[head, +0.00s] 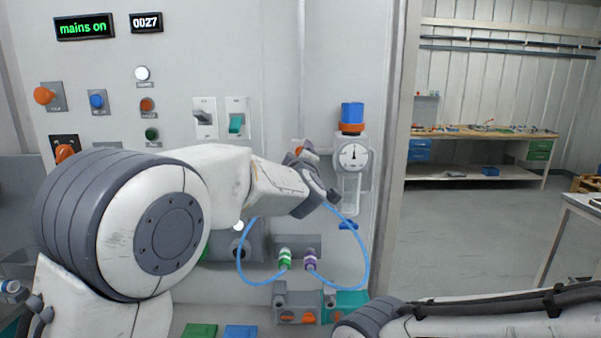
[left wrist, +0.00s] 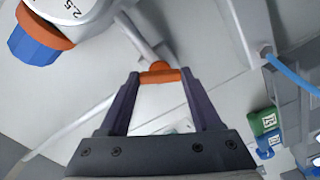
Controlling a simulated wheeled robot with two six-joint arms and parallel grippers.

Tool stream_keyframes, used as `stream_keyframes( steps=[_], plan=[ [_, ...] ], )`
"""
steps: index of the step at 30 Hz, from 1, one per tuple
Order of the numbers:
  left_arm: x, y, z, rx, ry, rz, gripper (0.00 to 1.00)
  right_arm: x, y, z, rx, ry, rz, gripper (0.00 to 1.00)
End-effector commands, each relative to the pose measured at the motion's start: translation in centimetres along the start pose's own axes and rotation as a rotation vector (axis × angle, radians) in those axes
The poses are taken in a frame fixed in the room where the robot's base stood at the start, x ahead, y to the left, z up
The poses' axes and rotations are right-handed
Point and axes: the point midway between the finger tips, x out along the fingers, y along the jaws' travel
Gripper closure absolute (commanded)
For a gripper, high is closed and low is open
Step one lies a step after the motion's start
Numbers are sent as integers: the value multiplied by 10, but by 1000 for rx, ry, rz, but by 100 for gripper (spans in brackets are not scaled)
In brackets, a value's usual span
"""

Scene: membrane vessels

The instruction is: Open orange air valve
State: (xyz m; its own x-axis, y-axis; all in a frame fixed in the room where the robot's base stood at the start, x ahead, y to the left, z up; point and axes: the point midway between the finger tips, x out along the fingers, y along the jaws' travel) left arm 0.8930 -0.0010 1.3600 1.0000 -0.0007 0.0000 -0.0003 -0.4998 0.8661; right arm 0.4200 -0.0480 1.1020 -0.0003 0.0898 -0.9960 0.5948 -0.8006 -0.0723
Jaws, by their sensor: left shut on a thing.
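The orange air valve handle (left wrist: 160,72) sits at the end of a thin grey pipe in the left wrist view. A small orange part (head: 298,150) of it shows in the head view, left of the pressure gauge. My left gripper (left wrist: 161,80) is shut on the handle, with one finger at each end of it. In the head view the left gripper (head: 303,160) reaches the wall panel, and its own wrist hides most of the valve. Only links of my right arm show, at the lower right of the head view; the right gripper is out of view.
The gauge (head: 353,155) with its blue-topped regulator (head: 352,115) stands close right of the gripper. A blue hose (head: 366,255) loops below the wrist near green and purple connectors (head: 311,259). Switches and a "mains on" display (head: 84,27) are on the left panel.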

Motion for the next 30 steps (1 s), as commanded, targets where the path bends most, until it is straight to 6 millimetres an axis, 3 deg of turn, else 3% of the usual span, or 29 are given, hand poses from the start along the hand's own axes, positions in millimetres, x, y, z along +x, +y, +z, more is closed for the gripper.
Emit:
stream_keyframes(
  steps=[3, 12, 30],
  plan=[
    [0, -3, 1, -99, 3, 2, 91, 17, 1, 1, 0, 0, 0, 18],
    [0, -2, 0, -281, 2, 1, 91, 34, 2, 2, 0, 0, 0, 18],
    [0, 0, -2, -368, 4, 0, 91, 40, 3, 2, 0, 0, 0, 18]
  ],
)
